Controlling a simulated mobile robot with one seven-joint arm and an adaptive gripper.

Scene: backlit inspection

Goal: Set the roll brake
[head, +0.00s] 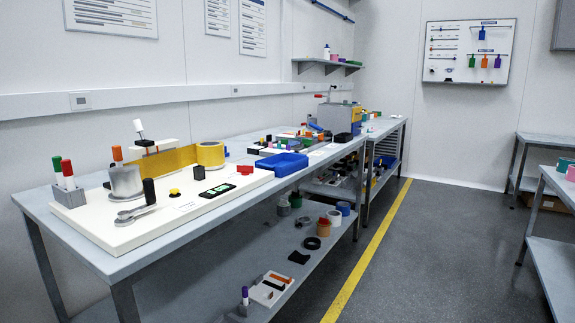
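A white board (95,225) on the near bench carries a film winding set-up. A grey drum (126,183) stands at its left and a yellow roll (210,154) at its right. A yellow web (165,162) runs between them. In front of the drum is a grey lever (136,213) with an upright black grip (149,191). Behind the drum stand an orange-topped handle (117,155) and a white-topped handle (139,127). No part is readably labelled as the roll brake, so I cannot tell which it is. My gripper is not in view.
Red-capped and green-capped markers stand in a grey holder (69,195) at the board's left. A black switch panel (217,190), a red block (245,170) and a blue tray (281,164) are to the right. The floor (430,250) right of the bench is clear.

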